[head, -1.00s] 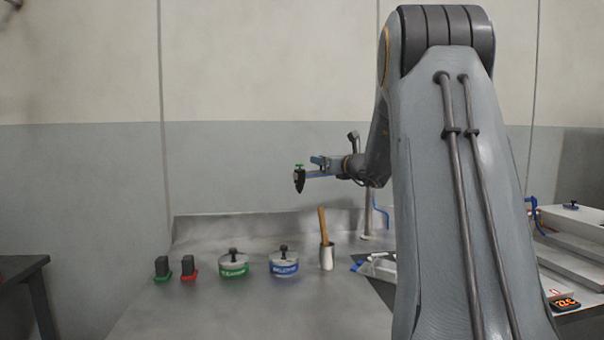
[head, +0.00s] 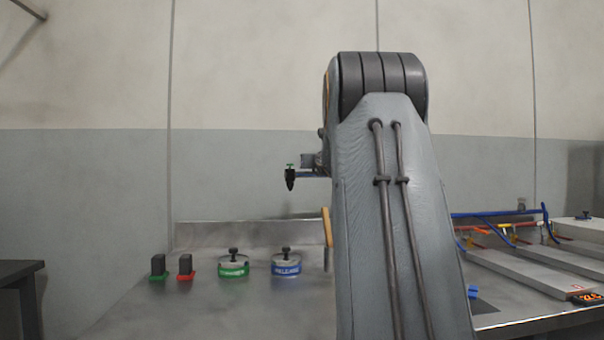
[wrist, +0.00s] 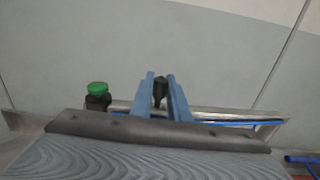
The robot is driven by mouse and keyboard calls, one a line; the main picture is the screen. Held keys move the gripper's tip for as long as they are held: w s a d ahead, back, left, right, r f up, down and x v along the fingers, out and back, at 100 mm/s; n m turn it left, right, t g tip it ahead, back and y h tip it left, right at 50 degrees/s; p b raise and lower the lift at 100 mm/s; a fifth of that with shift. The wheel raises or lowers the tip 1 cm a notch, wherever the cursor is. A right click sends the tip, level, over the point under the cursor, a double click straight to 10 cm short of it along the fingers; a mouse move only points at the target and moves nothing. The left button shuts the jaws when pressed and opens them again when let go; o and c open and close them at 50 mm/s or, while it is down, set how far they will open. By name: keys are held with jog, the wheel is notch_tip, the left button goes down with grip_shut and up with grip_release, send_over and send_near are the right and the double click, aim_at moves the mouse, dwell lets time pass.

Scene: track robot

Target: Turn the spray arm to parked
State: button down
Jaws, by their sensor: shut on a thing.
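The spray arm (head: 311,174) shows in the head view as a thin level bar left of my robot arm. Its left end has a dark tapered nozzle with a green top (head: 290,179). The rest of the bar and its post are hidden behind my arm. In the wrist view the green-capped nozzle (wrist: 97,96) is left of my gripper (wrist: 160,78). The two blue fingers are shut on a small black handle (wrist: 160,92). A blue line (wrist: 240,123) runs to the right of the fingers. I see no marking for parked.
Dark blocks on a green base (head: 158,266) and a red base (head: 186,266), a green-banded pot (head: 233,268) and a blue-banded pot (head: 286,267) stand on the bench (head: 180,310). A blue pipe frame (head: 500,212) stands over pale slabs at right.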

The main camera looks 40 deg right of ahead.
jog(key=shift+w+d+r+h+b, duration=0.1)
jog(key=shift+d+r+h+b, duration=0.15)
jog(key=shift+b, duration=0.2)
jog(key=c, duration=2)
grip_release()
jog(key=shift+d+f, duration=0.15)
jog(key=shift+w+a, duration=0.1)
jog(key=shift+a, duration=0.1)
jog(key=b+v, duration=0.1)
jog(key=v, duration=0.7)
jog(key=shift+b, duration=0.3)
jog(key=shift+d, duration=0.15)
